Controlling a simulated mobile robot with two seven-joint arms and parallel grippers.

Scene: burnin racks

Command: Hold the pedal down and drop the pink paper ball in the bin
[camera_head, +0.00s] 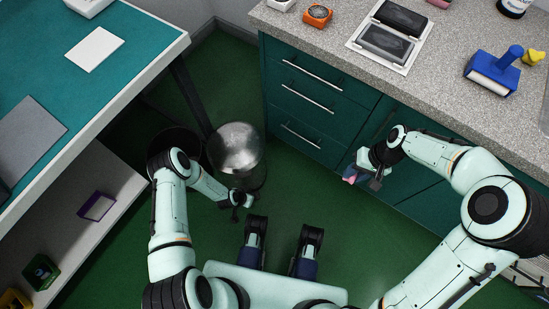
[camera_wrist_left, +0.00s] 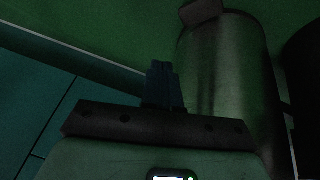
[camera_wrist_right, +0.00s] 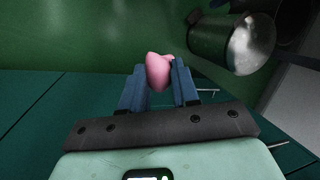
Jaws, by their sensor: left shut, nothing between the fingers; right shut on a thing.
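The metal bin (camera_head: 237,150) stands on the green floor between the desk and the cabinets. Its shiny lid looks shut; the bin also shows in the right wrist view (camera_wrist_right: 215,42). In the left wrist view a dark block that looks like the pedal (camera_wrist_left: 201,12) sticks out at the bin's base. My left gripper (camera_head: 236,205) is low in front of the bin, shut and empty; its fingers (camera_wrist_left: 165,72) appear apart from the pedal. My right gripper (camera_wrist_right: 160,68) is shut on the pink paper ball (camera_wrist_right: 157,72), in front of the cabinets, right of the bin.
A dark round container (camera_head: 178,137) stands left of the bin, partly behind my left arm. The teal desk (camera_head: 135,60) and white shelf (camera_head: 75,172) are on the left. Drawers (camera_head: 305,105) under the speckled counter (camera_head: 440,75) bound the right. Open floor lies between the bin and my right gripper.

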